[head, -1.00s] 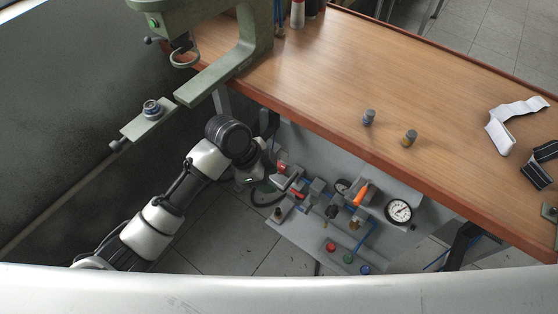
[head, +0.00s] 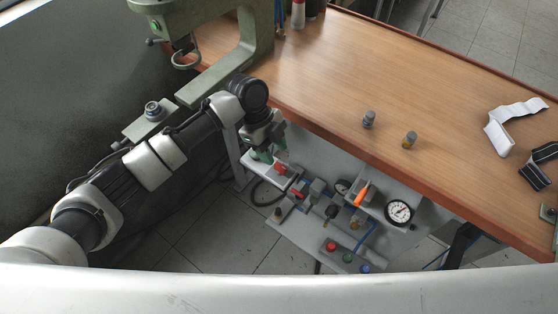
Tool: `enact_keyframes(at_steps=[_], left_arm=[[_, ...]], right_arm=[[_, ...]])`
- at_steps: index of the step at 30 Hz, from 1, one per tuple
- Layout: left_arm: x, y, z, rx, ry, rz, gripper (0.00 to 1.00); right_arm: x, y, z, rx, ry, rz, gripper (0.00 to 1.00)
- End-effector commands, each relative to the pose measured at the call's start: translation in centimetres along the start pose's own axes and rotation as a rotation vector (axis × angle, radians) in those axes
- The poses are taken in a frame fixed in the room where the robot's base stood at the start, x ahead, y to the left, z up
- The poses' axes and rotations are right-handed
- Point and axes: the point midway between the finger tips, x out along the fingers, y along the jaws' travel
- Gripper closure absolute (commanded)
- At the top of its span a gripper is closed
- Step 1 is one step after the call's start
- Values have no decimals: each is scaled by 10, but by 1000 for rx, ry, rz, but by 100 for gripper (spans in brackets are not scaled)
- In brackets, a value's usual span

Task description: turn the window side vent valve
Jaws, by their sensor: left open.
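A pneumatic panel (head: 285,232) sits low beside the workbench. On its left end, the side towards the window wall, is a red-handled part (head: 280,168). A second red handle (head: 297,194) sits a little to its lower right, and an orange lever (head: 361,196) is further right. I cannot tell for sure which of these is the window side vent valve. My left gripper (head: 264,155) points down just above and left of the nearest red handle. It is open, apparently apart from that handle, and its fingertips are small and partly hidden. My right gripper is out of view.
The wooden workbench (head: 360,75) overhangs the panel's back. A green machine (head: 225,60) stands close behind my left arm. A white dial gauge (head: 399,212) and coloured buttons (head: 348,257) are on the panel. Floor is free left of it.

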Motion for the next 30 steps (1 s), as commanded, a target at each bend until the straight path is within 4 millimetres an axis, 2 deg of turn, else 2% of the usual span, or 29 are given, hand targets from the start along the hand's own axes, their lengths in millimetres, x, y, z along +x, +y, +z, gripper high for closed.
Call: enact_keyframes(at_steps=[3,9,20,28,30], left_arm=[[21,0,-1,-1,1,2,57],[44,0,-1,-1,1,1,57],[50,0,0,0,0,-1,57],[50,0,0,-1,0,-1,97],[50,0,0,-1,0,-1,100]], right_arm=[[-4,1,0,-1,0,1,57],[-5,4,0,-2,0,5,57],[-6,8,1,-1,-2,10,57],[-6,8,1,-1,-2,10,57],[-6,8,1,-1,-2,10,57]])
